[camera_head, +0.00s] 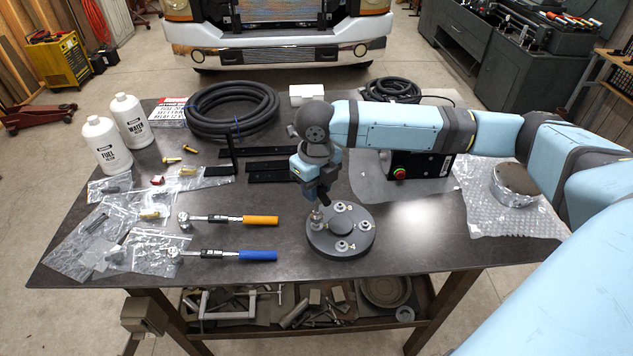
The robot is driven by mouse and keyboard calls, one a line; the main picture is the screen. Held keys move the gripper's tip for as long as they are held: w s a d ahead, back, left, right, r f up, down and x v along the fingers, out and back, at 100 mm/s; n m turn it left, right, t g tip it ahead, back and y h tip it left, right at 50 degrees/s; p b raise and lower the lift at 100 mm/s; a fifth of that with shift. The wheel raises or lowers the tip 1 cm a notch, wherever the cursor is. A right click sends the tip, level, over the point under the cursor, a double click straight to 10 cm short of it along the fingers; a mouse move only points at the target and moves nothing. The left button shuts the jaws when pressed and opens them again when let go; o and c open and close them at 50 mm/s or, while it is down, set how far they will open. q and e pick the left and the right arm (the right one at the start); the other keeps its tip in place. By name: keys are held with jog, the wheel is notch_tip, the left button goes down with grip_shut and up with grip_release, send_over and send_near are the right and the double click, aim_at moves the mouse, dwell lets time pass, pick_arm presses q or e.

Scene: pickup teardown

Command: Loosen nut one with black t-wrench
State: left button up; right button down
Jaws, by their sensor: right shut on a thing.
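A round dark grey plate (340,248) lies near the front middle of the table. Several nuts stand on it around a raised centre, with small pale number marks beside them. My right gripper (319,190) points down over the plate's left side. It is shut on a dark tool that looks like the black t-wrench (322,198), mostly hidden by the fingers. The tool's lower end is at the left nut (316,215), which seems to be nut one; I cannot tell whether it is fully seated. My left gripper is not in view.
An orange-handled ratchet (260,220) and a blue-handled ratchet (258,255) lie left of the plate. Plastic bags (90,232), two white bottles (131,120) and a coiled black hose (232,108) are farther left and back. A black box (425,165) stands behind right. Table right of the plate is clear.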

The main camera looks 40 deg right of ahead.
jog(key=shift+f, duration=0.15)
jog(key=shift+f, duration=0.3)
jog(key=shift+f, duration=0.75)
jog(key=shift+f, duration=0.1)
